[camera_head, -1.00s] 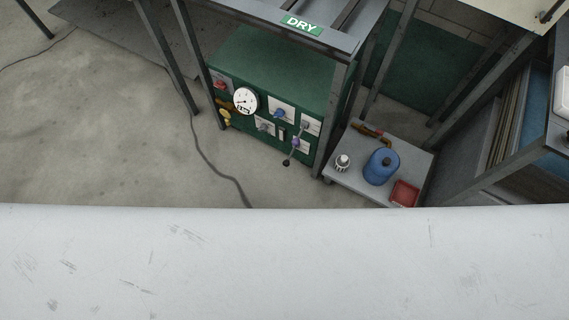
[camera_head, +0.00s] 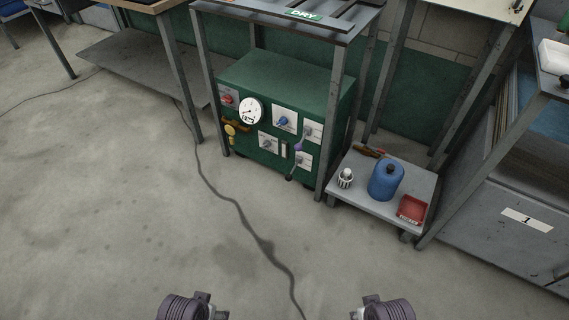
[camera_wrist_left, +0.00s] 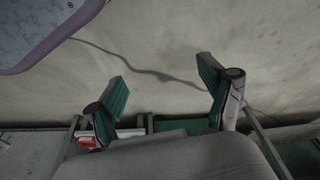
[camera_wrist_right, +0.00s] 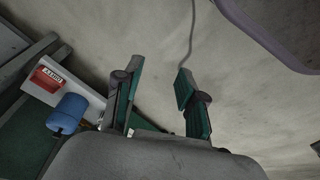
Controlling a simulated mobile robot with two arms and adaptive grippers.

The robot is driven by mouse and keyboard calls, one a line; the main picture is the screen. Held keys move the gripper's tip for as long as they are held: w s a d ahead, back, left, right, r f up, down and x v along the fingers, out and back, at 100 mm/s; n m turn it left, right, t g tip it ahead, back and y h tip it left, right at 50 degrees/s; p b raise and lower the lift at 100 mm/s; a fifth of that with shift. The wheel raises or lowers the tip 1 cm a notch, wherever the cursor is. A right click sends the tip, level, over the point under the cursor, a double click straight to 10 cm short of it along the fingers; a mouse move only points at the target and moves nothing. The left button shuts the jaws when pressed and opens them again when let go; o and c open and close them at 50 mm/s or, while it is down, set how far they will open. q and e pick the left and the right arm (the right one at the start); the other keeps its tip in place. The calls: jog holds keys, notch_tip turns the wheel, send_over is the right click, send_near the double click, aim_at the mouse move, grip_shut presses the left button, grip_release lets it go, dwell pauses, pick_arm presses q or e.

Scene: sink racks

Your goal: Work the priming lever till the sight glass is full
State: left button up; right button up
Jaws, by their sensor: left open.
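A green pump cabinet (camera_head: 290,75) stands under the rack marked DRY. My left gripper (camera_wrist_left: 162,85) is open and empty over the floor. My right gripper (camera_wrist_right: 158,75) is open and empty too. In the head view only parts of my arms show at the bottom edge, well short of the cabinet.
A low grey cart (camera_head: 350,205) right of the cabinet holds a blue canister (camera_head: 386,181), a red tray (camera_head: 412,209) and a small white-topped item (camera_head: 346,177). A dark cable (camera_head: 236,211) crosses the floor. The floor before the cabinet is otherwise clear. A rack post stands beside the lever.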

pick_arm(q)
jog(key=shift+w, duration=0.2)
pick_arm(e)
jog(key=shift+w, duration=0.2)
jog(key=shift+c, duration=0.2)
